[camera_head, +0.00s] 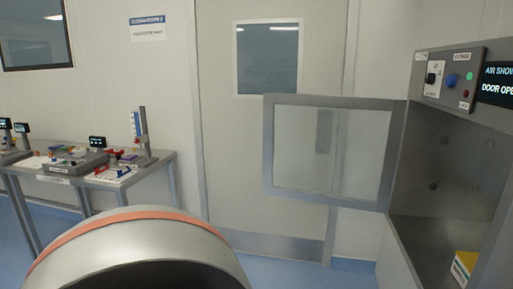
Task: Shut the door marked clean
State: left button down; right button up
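A glazed door (300,150) with a grey frame stands open, swung out to the left of a grey pass-through chamber (440,215) at the right. It joins the chamber at the left edge of the opening. No word "clean" is legible on it. A yellow and white box (462,267) sits inside the chamber, partly cut off. Neither gripper is in view.
A rounded grey part with an orange band, apparently my arm, fills the lower left foreground. A steel table (160,157) with several devices stands at the left. A closed room door (225,120) with a window is behind the glazed door. Blue floor shows between.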

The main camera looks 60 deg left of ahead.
aim_at(397, 107)
jog(key=j, duration=1.95)
jog(key=i+j, duration=0.1)
jog(key=j, duration=1.8)
